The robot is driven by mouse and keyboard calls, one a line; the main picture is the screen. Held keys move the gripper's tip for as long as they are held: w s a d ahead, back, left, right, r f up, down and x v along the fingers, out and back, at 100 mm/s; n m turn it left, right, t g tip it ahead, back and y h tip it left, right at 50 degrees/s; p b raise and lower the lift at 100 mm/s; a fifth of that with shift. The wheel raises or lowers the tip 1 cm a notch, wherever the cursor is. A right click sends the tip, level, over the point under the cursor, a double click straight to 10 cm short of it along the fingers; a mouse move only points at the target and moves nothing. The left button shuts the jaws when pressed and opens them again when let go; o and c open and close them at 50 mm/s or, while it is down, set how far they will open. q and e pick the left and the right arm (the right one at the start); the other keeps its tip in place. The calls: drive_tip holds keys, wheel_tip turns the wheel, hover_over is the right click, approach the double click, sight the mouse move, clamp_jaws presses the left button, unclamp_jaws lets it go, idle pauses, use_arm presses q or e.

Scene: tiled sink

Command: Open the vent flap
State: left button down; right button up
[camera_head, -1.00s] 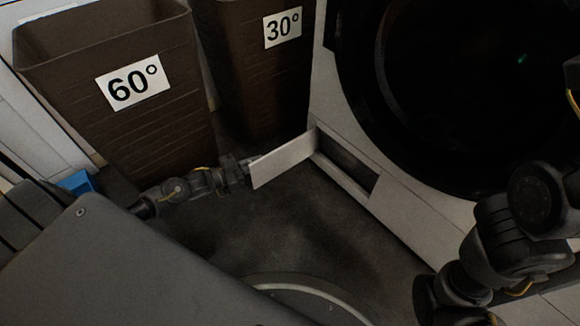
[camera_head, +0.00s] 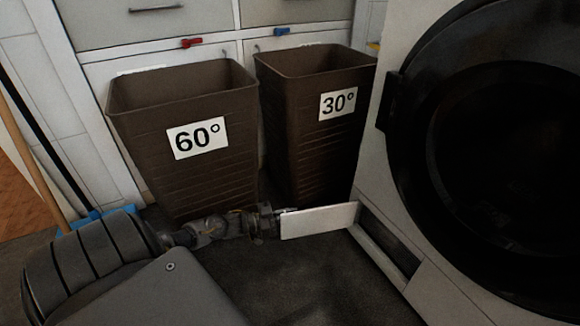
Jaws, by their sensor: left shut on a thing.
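The vent flap (camera_head: 320,221) is a flat white panel at the foot of the white washing machine. It stands swung out from the machine front, with its right end at the machine and its free end to the left. The dark vent opening (camera_head: 386,242) shows uncovered beside it. My left gripper (camera_head: 279,219) is shut on the free left end of the flap; the flap partly hides the fingertips. My right gripper is outside the view.
Two brown bins, one marked 60° (camera_head: 185,165) and one marked 30° (camera_head: 309,130), stand close behind my left arm and the flap. The machine's round black door (camera_head: 490,160) is above right. Dark floor (camera_head: 300,280) is clear in front of the flap.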

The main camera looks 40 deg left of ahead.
use_arm(q)
drive_tip(key=c, duration=1.8)
unclamp_jaws()
drive_tip(key=p+v, duration=0.4)
drive_tip(key=v, duration=0.7)
